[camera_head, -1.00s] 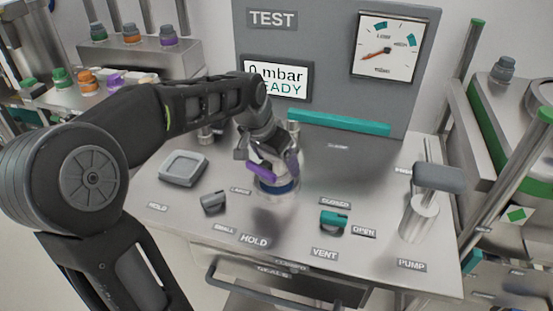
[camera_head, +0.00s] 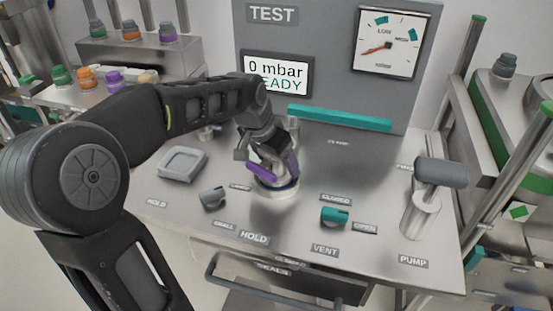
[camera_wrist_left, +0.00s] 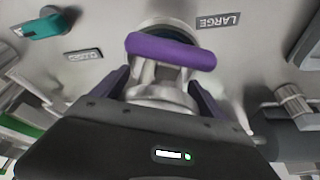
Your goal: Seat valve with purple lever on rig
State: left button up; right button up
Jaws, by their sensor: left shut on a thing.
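The valve has a purple lever (camera_head: 262,173) and a silver metal body. It stands roughly upright at the round metal seat (camera_head: 277,194) beside the LARGE label on the rig's bench top. A thin dark blue ring shows between valve and seat; I cannot tell whether the valve is fully down. My left gripper (camera_head: 272,157) reaches down from above and is shut on the valve. In the left wrist view the purple lever (camera_wrist_left: 170,51) lies across the front of the valve body (camera_wrist_left: 162,90), which sits between the fingers. My right gripper is not in view.
The bench also carries a grey HOLD handle (camera_head: 213,197), a teal VENT handle (camera_head: 335,217), a pump (camera_head: 420,215) at right and a grey square tray (camera_head: 183,164) at left. The display (camera_head: 277,75) reads 0 mbar READY. Other valves (camera_head: 90,78) stand on the left shelf.

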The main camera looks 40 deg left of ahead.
pick_arm(q)
jog(key=shift+f+b, duration=0.4)
jog(key=shift+f, duration=0.05)
dwell(0.6)
jog(key=o, duration=1.8)
jog(key=shift+o, duration=0.8)
jog(key=shift+f, duration=0.15)
jog(key=shift+r+p, duration=3.4)
jog(key=shift+r, duration=1.2)
